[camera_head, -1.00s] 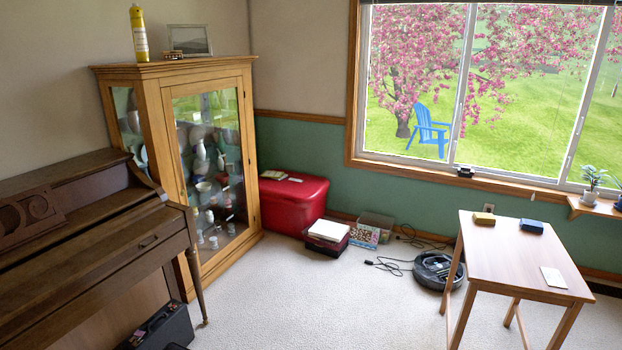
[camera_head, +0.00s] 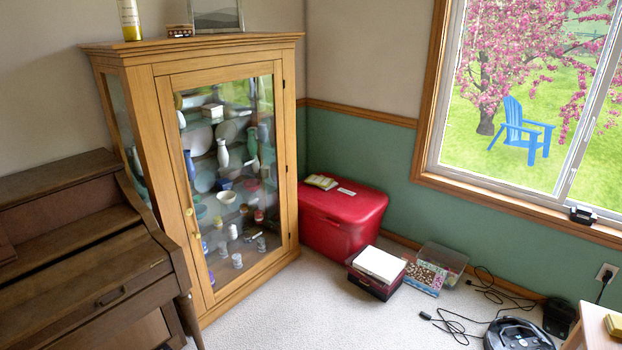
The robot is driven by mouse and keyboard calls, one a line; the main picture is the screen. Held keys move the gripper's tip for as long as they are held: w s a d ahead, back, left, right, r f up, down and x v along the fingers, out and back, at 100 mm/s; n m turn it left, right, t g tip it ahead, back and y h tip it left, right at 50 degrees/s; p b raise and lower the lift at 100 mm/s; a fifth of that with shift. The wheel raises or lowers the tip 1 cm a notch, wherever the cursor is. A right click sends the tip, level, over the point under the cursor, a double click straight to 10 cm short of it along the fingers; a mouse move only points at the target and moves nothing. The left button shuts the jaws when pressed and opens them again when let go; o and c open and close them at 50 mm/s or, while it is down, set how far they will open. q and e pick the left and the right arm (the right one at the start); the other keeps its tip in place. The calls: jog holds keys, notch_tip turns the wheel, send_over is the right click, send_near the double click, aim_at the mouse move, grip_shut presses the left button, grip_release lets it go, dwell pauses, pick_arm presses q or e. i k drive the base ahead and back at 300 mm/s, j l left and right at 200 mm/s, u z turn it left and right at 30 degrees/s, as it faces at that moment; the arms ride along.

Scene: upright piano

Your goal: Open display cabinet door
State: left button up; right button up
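The wooden display cabinet (camera_head: 140,120) stands against the wall left of centre. Its glass-fronted door (camera_head: 230,170) looks shut. A small round knob (camera_head: 189,211) and what looks like a keyhole plate (camera_head: 196,234) sit low on the door's left frame. Hinges show on the right side. Vases, bowls and cups stand on shelves behind the glass. Neither of my grippers is in view.
A brown upright piano (camera_head: 80,250) stands close at the cabinet's left front. A red chest (camera_head: 343,217) and small boxes (camera_head: 375,270) lie right of the cabinet. A robot vacuum (camera_head: 517,334) and cables (camera_head: 470,318) lie at lower right. Carpet (camera_head: 330,310) before the cabinet is clear.

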aim_at(165, 84)
jog(key=i+l+u, duration=0.8)
jog(key=i+l, duration=0.05)
